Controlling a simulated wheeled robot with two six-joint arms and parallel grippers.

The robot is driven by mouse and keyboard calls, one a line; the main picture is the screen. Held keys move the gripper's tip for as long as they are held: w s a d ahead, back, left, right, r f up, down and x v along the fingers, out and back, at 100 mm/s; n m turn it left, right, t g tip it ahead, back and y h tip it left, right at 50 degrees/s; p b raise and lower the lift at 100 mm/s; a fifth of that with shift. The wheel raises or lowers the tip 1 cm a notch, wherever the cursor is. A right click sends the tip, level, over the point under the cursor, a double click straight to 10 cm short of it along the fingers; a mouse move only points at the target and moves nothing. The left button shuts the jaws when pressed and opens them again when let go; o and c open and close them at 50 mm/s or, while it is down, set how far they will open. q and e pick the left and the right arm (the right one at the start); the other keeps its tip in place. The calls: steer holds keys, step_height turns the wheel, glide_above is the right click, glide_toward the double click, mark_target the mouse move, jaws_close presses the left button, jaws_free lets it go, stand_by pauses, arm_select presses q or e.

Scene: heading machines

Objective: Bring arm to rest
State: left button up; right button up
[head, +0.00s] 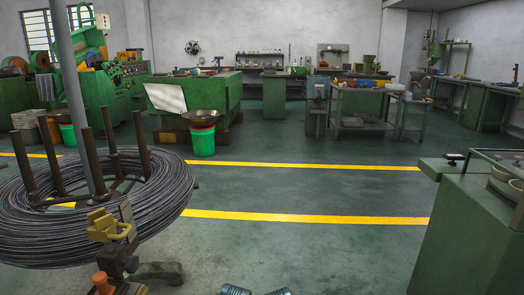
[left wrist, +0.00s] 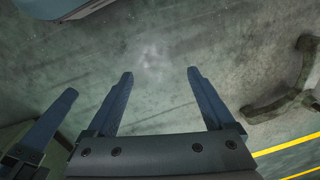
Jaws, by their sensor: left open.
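My left gripper (left wrist: 160,74) is open in the left wrist view. Its two dark blue fingers are spread apart with nothing between them, above the bare concrete floor. At the left edge of the same view is another dark blue finger (left wrist: 48,120) on a black mount, which looks like part of my right gripper. Only that one finger shows clearly, so its opening cannot be judged. Neither gripper shows clearly in the head view.
A large wire coil (head: 120,235) on a post stand fills the left. A dark curved stand foot (left wrist: 290,95) lies right of my left gripper. A green cabinet (head: 460,240) stands at the right. The middle floor (head: 310,190) with yellow lines is clear. Green machines (head: 110,85) line the back.

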arm_select(q)
step_height(320, 180, up, 40)
steer(key=s+d+p, duration=0.1)
steer(key=d+p, duration=0.1)
steer(key=p, duration=3.6)
steer(key=shift+s+f+m+p, duration=0.25)
steer(key=shift+m+p, duration=0.05)
